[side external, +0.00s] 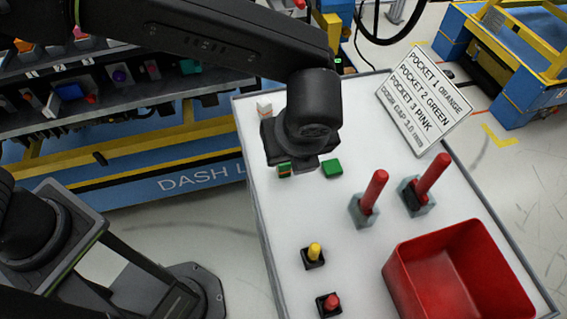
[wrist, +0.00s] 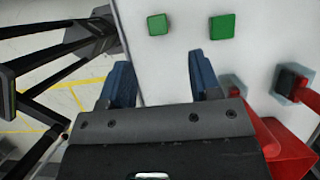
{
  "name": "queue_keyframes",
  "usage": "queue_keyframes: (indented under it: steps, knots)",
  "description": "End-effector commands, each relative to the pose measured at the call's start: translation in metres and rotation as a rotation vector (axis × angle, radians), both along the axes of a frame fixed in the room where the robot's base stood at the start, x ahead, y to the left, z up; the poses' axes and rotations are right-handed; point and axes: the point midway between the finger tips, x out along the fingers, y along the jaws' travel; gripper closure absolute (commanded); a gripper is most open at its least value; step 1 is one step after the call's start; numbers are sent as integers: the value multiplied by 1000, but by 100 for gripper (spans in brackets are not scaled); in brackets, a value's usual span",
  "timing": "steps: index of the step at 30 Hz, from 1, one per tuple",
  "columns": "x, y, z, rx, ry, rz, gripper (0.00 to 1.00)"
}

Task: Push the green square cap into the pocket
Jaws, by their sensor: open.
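Two green square pieces show on the white table. One green square (side external: 332,169) lies in the open, right of my gripper in the side view; the other green piece (side external: 285,170) is partly hidden under my gripper. In the wrist view, a smaller green square with a pale edge (wrist: 157,24) is at the left and a larger green square (wrist: 222,26) is at the right. I cannot tell for sure which is the cap and which the pocket. My gripper (wrist: 160,62) is open and empty, its blue fingers apart, with both squares beyond the fingertips.
A sign (side external: 424,99) reads pocket 1 orange, pocket 2 green, pocket 3 pink. Two red upright handles (side external: 374,192) (side external: 433,175) stand on grey bases. A red bin (side external: 456,270), a yellow knob (side external: 314,251) and a red knob (side external: 330,302) are nearer. The table middle is clear.

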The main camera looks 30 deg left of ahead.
Motion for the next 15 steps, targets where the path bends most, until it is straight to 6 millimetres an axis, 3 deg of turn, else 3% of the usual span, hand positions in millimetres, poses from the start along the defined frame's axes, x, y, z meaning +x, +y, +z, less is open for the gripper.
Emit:
queue_keyframes:
  steps: [6,15]
  knots:
    - [11,11,-36,1,1,3,43]
    - [16,19,-58,0,1,6,43]
